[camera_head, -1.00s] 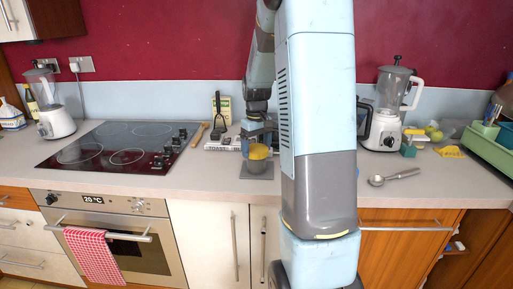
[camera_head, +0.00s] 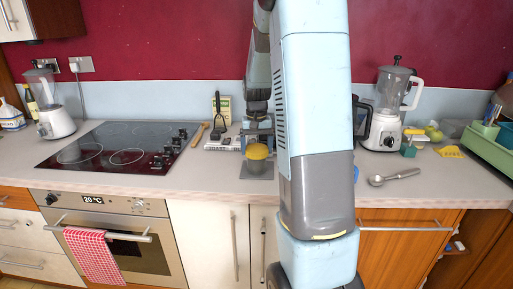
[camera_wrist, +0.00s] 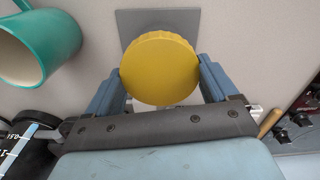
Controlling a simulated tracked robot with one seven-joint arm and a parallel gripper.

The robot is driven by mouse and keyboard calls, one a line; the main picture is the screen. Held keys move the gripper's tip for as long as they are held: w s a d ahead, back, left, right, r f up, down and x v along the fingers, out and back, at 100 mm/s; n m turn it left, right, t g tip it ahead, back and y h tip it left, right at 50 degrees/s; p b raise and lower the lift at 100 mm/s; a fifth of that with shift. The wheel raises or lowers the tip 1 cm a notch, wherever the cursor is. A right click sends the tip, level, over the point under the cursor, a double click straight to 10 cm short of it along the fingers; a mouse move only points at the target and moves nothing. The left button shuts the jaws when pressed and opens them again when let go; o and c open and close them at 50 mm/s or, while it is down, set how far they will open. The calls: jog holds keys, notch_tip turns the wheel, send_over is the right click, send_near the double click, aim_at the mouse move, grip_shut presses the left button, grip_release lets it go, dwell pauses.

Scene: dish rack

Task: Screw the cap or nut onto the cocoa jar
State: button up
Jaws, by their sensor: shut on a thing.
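A round yellow cap (camera_wrist: 160,67) with a ridged edge sits between the two blue fingers of my gripper (camera_wrist: 160,80) in the wrist view, with a finger against each side. The jar stands on a grey square mat (camera_wrist: 128,22). In the wrist view the cap hides most of the jar. I cannot tell how far the cap is seated on the threads.
A teal mug (camera_wrist: 55,50) lies close to the mat in the wrist view; my arm mostly hides that spot in the head view. The hob (camera_head: 120,145) is to the left. A blender (camera_head: 388,110) and a metal scoop (camera_head: 395,176) are to the right.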

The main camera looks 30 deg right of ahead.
jog(key=m, duration=0.3)
dwell(0.4)
jog(key=shift+m, duration=0.5)
jog(key=m, duration=0.3)
jog(key=shift+m, duration=0.4)
jog(key=o, duration=0.9)
jog(key=shift+o, duration=0.2)
